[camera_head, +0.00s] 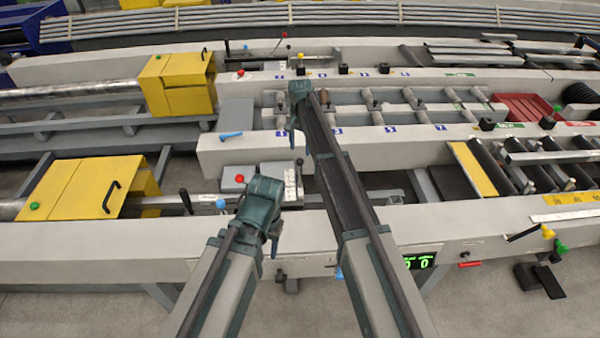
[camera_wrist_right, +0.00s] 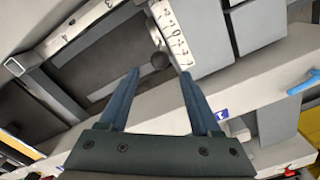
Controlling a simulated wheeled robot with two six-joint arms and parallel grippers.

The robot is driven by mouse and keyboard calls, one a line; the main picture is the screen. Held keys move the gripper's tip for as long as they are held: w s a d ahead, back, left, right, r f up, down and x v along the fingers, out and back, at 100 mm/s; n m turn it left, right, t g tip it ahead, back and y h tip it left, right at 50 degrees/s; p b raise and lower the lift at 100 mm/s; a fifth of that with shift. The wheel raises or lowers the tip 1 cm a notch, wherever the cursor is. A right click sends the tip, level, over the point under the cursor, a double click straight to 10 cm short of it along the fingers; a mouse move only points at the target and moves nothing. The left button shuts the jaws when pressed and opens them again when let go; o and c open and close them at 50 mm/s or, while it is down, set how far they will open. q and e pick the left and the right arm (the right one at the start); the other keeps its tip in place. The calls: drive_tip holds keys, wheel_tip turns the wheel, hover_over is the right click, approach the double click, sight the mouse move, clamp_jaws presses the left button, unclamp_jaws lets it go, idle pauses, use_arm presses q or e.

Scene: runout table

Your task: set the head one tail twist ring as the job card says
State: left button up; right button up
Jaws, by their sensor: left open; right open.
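In the right wrist view a pale curved scale with dark numbers (camera_wrist_right: 172,30), which looks like the twist ring, carries a dark round knob (camera_wrist_right: 159,60). In the head view a similar scale (camera_head: 291,186) and dark knob (camera_head: 299,162) sit on the near machine. My right gripper (camera_wrist_right: 161,74) is open and empty, with the knob showing just beyond and between its fingertips; I cannot tell whether they touch. It shows above the middle beam in the head view (camera_head: 299,128). My left gripper (camera_head: 274,236) is open beside the near machine's red-button box (camera_head: 237,179). No job card is readable.
A blue handle (camera_head: 231,135) lies on the middle beam. A yellow housing (camera_head: 85,188) stands at left, with a black lever (camera_head: 186,201) to its right. A green digital display (camera_head: 419,261) is on the front beam. My right arm crosses the near machine.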

drive_tip(key=shift+f, duration=0.15)
drive_tip(key=b, duration=1.4)
hover_over(300, 187)
drive_tip(key=f, duration=1.3)
drive_tip(key=shift+w+f, duration=0.3)
clamp_jaws()
drive_tip(key=shift+s, duration=0.15)
